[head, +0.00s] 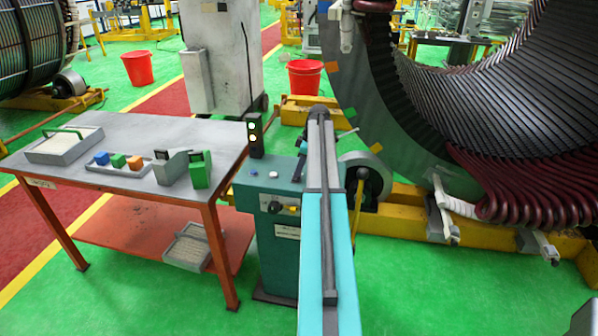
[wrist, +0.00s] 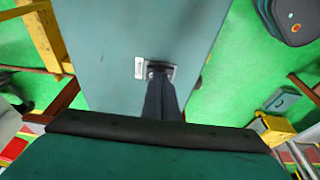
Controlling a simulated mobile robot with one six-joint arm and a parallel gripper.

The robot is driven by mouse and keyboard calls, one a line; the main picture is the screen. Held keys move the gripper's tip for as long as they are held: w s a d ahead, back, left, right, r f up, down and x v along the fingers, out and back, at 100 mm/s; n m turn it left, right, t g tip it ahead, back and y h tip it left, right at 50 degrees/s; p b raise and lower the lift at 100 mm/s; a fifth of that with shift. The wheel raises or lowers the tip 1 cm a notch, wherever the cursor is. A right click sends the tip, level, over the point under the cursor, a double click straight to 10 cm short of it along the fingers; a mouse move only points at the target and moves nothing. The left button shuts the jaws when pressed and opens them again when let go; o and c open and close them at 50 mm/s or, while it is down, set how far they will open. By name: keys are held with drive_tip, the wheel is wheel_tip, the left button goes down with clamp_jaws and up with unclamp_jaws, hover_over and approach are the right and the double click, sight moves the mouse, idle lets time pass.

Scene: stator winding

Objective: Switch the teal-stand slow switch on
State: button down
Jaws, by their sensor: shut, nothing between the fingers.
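In the wrist view a teal face (wrist: 120,40) carries a small metal switch plate (wrist: 141,68). My gripper (wrist: 160,76) is shut and empty, its dark fingertips over the middle of that plate. The fingers hide most of the switch, so its position and any contact cannot be told. My gripper cannot be made out in the head view.
A table (head: 130,135) with a tray and coloured blocks stands left of the stand. A light tower (head: 254,135) rises at the stand's back. Green floor in front is clear.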

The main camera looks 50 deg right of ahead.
sight(299, 179)
drive_tip(key=shift+r, duration=0.15)
drive_tip(key=r, duration=0.1)
drive_tip(key=r+p, duration=0.2)
drive_tip(key=r, duration=0.1)
drive_tip(key=shift+s+a+r, duration=0.1)
drive_tip(key=shift+a, duration=0.25)
drive_tip(key=shift+s+r+b, duration=0.15)
drive_tip(key=shift+s+b, duration=0.1)
drive_tip(key=shift+b, duration=0.15)
drive_tip(key=s+a+b+v, duration=0.1)
drive_tip(key=b+v, duration=0.1)
drive_tip(key=v, duration=0.7)
drive_tip(key=shift+a, duration=0.2)
drive_tip(key=shift+w, duration=0.1)
